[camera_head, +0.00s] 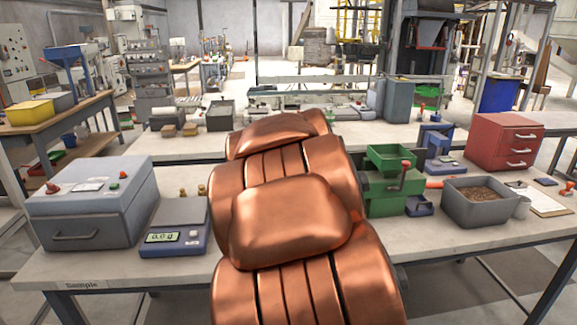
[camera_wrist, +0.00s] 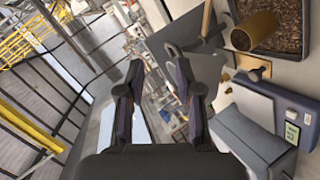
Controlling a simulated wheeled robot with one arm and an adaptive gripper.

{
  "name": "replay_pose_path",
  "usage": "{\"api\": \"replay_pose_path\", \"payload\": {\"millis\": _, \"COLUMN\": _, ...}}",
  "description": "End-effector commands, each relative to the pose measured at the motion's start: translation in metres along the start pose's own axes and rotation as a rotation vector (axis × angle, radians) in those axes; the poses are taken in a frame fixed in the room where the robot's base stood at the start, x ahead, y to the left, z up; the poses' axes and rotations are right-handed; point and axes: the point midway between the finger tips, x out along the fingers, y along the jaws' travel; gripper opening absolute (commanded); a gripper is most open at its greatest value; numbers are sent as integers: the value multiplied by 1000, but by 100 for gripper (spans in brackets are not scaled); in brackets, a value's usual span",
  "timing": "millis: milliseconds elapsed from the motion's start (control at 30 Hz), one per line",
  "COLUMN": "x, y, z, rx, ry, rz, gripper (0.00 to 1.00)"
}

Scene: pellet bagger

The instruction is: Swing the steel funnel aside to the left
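My gripper (camera_wrist: 157,78) shows in the wrist view with its two dark fingers apart and nothing between them. In the head view my copper-coloured arm fills the middle and hides the gripper and the table behind it. I cannot make out the steel funnel for certain in either view. A dark grey piece with a rod and a rounded end (camera_wrist: 205,45) lies just right of the right finger in the wrist view, apart from it; I cannot tell if it belongs to the funnel.
On the bench stand a grey-blue box (camera_head: 90,215), a scale (camera_head: 176,228), a green machine (camera_head: 395,190), a bin of brown pellets (camera_head: 480,212) and red drawers (camera_head: 503,142). The wrist view shows a tan cylinder (camera_wrist: 254,31) by a pellet tray (camera_wrist: 230,8).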

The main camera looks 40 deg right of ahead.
Motion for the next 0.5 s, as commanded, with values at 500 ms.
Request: {"api": "replay_pose_path", "payload": {"millis": 500, "x": 86, "y": 52, "z": 2, "rx": -555, "ry": 459, "rz": 186, "gripper": 35}}
